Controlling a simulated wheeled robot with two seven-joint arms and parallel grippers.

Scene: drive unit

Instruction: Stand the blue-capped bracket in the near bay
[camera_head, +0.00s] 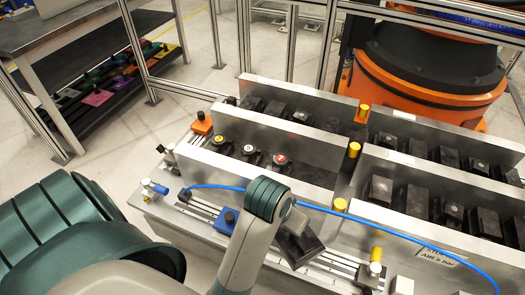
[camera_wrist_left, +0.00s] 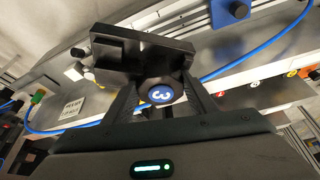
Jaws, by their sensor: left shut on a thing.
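My left gripper (camera_head: 289,222) hangs over the front ledge of the drive unit, shut on a dark bracket (camera_head: 303,247). In the left wrist view the bracket (camera_wrist_left: 135,52) is held between the fingers, with its round blue cap marked 3 (camera_wrist_left: 161,93) facing the camera. The bracket looks tilted and clear of the bay. The near left bay (camera_head: 215,163) lies behind the gripper and holds dark brackets with yellow (camera_head: 222,139), white (camera_head: 249,149) and red (camera_head: 281,159) caps. The bay floor right of the red cap is partly hidden by the front wall. My right gripper is out of view.
A blue hose (camera_head: 397,231) runs along the front wall. A blue block (camera_head: 226,219) on rails and a yellow-topped fitting (camera_head: 376,257) stand on the front ledge. Yellow posts (camera_head: 354,150) mark the divider. The right bays hold several dark blocks (camera_head: 415,200).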

